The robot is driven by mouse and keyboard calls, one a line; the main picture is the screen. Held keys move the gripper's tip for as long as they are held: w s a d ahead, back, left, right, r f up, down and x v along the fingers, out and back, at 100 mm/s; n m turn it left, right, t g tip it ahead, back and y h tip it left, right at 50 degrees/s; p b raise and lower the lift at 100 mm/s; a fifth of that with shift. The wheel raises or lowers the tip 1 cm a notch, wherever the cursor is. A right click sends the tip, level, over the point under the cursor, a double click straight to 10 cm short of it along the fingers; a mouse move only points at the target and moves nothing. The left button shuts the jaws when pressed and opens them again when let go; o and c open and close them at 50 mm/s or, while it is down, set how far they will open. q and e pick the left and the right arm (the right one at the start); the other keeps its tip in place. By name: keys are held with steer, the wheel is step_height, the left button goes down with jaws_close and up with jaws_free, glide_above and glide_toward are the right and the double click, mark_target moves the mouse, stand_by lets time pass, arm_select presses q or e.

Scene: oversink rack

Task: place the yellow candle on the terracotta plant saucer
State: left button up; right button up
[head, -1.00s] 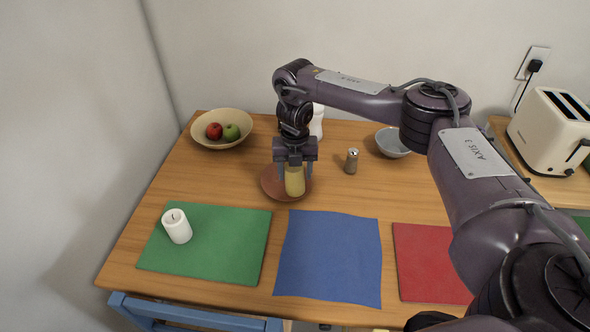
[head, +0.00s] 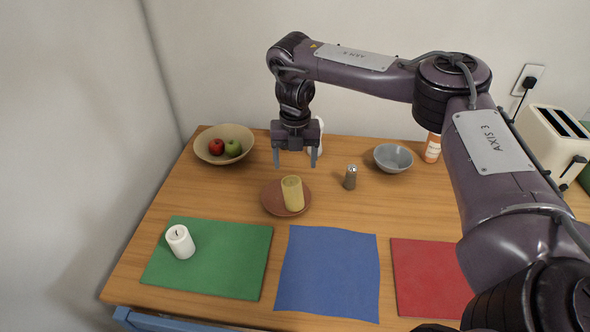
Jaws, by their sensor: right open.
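The yellow candle (head: 292,194) stands upright on the terracotta plant saucer (head: 271,198), a little right of the saucer's middle. My right gripper (head: 295,163) is open and empty above and behind the candle, fingers pointing down, apart from it. My left gripper is not in view.
A blue mat (head: 328,272) and red mat (head: 430,278) lie along the front. A fruit bowl (head: 224,157), a shaker (head: 350,177), a grey bowl (head: 393,158) and an orange-white bottle (head: 432,148) stand farther back.

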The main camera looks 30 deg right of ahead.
step_height(320, 180, up, 3)
steer(key=shift+f, duration=0.2)
stand_by(0.4)
